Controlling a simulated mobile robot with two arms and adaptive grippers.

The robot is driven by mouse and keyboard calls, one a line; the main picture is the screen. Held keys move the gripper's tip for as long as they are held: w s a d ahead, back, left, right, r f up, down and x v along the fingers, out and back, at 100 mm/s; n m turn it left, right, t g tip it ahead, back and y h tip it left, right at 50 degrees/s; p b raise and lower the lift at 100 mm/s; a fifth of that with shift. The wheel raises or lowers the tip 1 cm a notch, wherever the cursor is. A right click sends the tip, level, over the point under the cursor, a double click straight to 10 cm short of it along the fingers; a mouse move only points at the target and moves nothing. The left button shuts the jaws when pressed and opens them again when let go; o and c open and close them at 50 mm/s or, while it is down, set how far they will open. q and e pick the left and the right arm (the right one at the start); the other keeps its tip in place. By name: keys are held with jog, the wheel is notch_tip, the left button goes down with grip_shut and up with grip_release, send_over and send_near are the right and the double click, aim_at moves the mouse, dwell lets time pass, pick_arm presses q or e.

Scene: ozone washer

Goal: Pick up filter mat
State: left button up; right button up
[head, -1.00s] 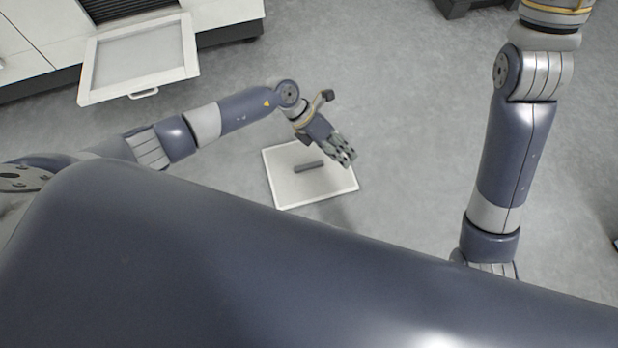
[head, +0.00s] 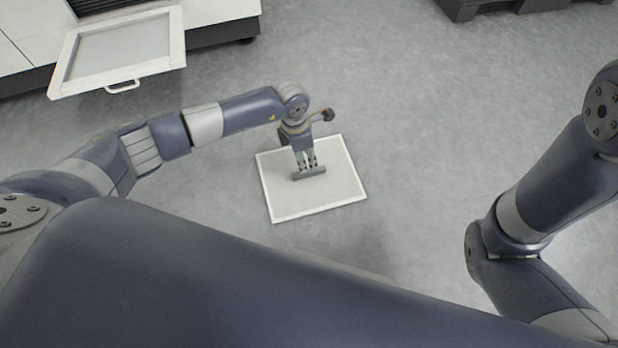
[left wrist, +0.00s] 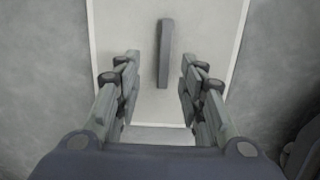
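The filter mat (head: 330,195) is a flat pale square panel with a white rim, lying on the grey floor. A dark grey bar-shaped handle (head: 309,173) sits at its middle. My left gripper (head: 307,168) is over the mat, close to the handle in the head view. In the left wrist view the mat (left wrist: 212,50) fills the middle and its handle (left wrist: 164,53) stands ahead between the lines of the two fingers. The left fingers (left wrist: 158,90) are spread apart with nothing between their tips. My right gripper is out of view.
A white cabinet (head: 215,15) stands at the upper left, with a framed white door or panel (head: 120,55) with a handle swung out low. A dark object (head: 500,5) stands at the top right. The floor around the mat is clear.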

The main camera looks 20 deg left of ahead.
aim_at(309, 171)
pick_arm(q)
jog(key=shift+f, duration=0.65)
jog(key=f+b, duration=0.2)
jog(key=d+f+b, duration=0.1)
jog(key=f+b, duration=0.1)
jog(key=shift+s, duration=0.15)
jog(key=shift+f+b, duration=0.5)
jog(key=shift+b, duration=0.15)
jog(key=shift+r, duration=0.1)
grip_shut()
